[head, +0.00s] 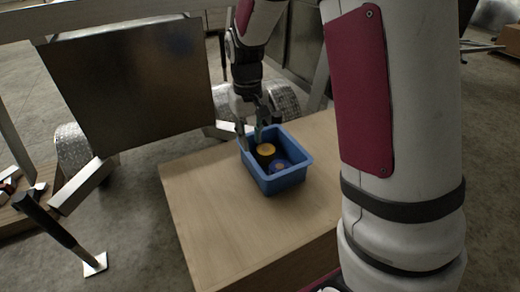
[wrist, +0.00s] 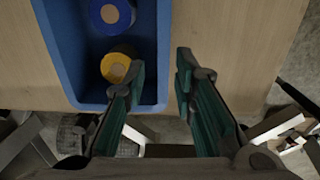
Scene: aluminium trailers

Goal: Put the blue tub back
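The blue tub (head: 281,184) stands upright on the wooden table top in the head view. It holds a roll with a yellow face and a roll with a blue face. My gripper (head: 258,125) is at the tub's far left side, pointing down. In the wrist view, the tub's wall (wrist: 148,30) lies between the fingers of my gripper (wrist: 160,66). One finger is over the inside of the tub and the other is outside it. The fingers are apart, with visible gaps to the wall.
The wooden table (head: 205,215) is clear to the left of and in front of the tub. A metal trailer panel (head: 130,80) with wheels stands behind it. A black-handled tool (head: 60,230) is at the lower left. My arm covers the right side.

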